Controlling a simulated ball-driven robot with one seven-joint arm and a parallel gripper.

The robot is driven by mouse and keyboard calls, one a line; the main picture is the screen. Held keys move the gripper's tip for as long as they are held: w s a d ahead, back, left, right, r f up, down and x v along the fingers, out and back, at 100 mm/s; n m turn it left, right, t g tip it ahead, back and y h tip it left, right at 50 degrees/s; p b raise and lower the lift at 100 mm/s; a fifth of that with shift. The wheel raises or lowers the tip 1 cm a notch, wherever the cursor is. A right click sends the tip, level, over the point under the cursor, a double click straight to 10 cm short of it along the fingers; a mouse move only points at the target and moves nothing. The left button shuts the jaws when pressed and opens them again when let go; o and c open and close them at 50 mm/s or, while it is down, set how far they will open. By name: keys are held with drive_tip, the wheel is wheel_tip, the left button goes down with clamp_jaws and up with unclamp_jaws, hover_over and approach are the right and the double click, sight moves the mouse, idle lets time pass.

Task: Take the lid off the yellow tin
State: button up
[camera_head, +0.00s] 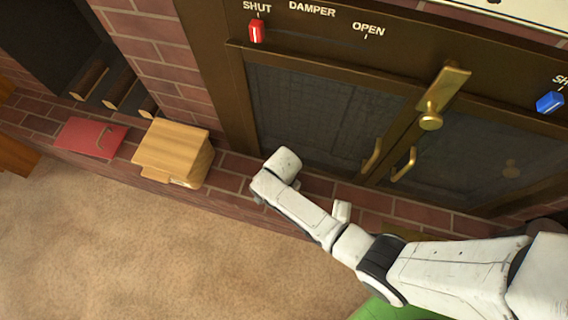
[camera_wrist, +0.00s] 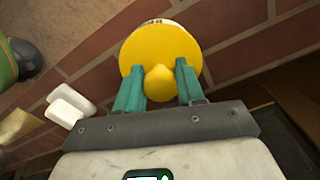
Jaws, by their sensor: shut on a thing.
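The yellow tin's round lid (camera_wrist: 150,45) shows in the wrist view, with a rounded knob (camera_wrist: 159,84) in its middle. A little printed lettering shows at the lid's far edge, perhaps on the tin's side; the tin's body is otherwise hidden beneath the lid. My gripper (camera_wrist: 158,66) has its teal fingers on either side of the knob and is shut on it. I cannot tell whether the lid still sits on the tin. In the head view my white arm hides the tin and the fingers, low over the brick hearth.
Brass-handled glass doors (camera_head: 325,115) stand behind my arm. A red slider (camera_head: 256,31) is at SHUT; a blue slider (camera_head: 550,102) is at right.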

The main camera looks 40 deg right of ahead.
drive_tip(key=shift+r, duration=0.5)
wheel_tip(320, 180, up, 2)
drive_tip(key=shift+r+p, duration=0.25)
drive_tip(key=shift+p, duration=0.45)
drive_tip(key=s+r+p, duration=0.2)
drive_tip(key=s+r, duration=0.2)
drive_tip(key=r, duration=0.1)
drive_tip(key=shift+a, duration=0.3)
drive_tip(key=s+a+r+p, duration=0.1)
drive_tip(key=s+r, duration=0.3)
drive_tip(key=s, duration=0.5)
drive_tip(key=shift+s+a+r+p, duration=0.25)
drive_tip(key=shift+s+r+p, duration=0.05)
drive_tip(key=shift+s+p, duration=0.1)
